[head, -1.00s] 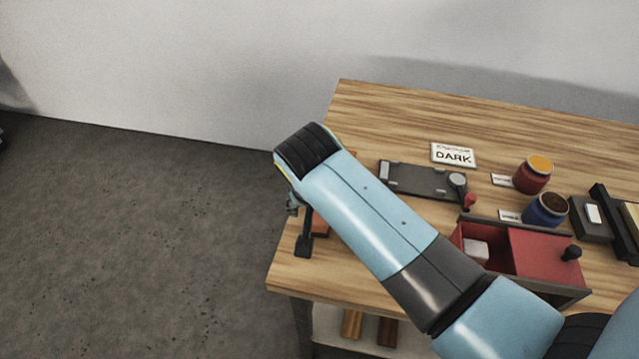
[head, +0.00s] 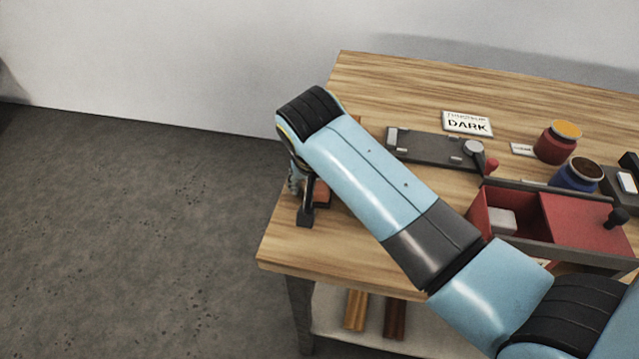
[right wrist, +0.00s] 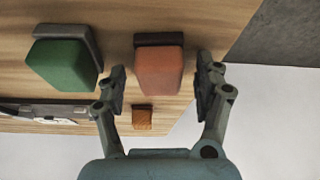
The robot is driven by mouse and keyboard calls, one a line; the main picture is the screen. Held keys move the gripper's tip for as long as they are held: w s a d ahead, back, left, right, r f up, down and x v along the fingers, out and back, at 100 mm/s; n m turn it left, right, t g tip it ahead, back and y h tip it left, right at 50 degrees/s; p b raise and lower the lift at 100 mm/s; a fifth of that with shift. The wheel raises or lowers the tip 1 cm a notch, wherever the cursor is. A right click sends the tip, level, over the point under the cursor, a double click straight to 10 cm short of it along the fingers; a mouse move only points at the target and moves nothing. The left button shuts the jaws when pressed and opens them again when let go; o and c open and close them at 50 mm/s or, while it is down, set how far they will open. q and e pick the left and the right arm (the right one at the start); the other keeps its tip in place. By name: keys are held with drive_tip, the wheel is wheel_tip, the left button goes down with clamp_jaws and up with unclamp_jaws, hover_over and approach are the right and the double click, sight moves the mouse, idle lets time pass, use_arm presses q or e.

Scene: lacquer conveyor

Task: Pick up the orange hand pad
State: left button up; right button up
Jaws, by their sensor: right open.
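The orange hand pad (right wrist: 160,71) lies on the wooden table in the right wrist view, with a dark strip along one end. My right gripper (right wrist: 162,88) is open, one finger on each side of the pad. There is a gap on both sides, and I cannot tell how high the fingers are above the table. In the head view, a bit of the orange pad (head: 321,194) shows beside the right gripper (head: 305,208), at the table's left end; my arm hides most of it. My left gripper is in neither view.
A green pad (right wrist: 65,65) lies beside the orange one, and a small orange-brown block (right wrist: 142,116) lies close by. A red open box (head: 565,222), a grey plate device (head: 430,148), a DARK sign (head: 467,123) and jars (head: 557,145) stand on the table (head: 375,85).

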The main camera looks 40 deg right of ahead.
drive_tip(key=shift+r, duration=0.1)
drive_tip(key=shift+c, duration=0.2)
drive_tip(key=c, duration=1.2)
drive_tip(key=shift+r, duration=0.15)
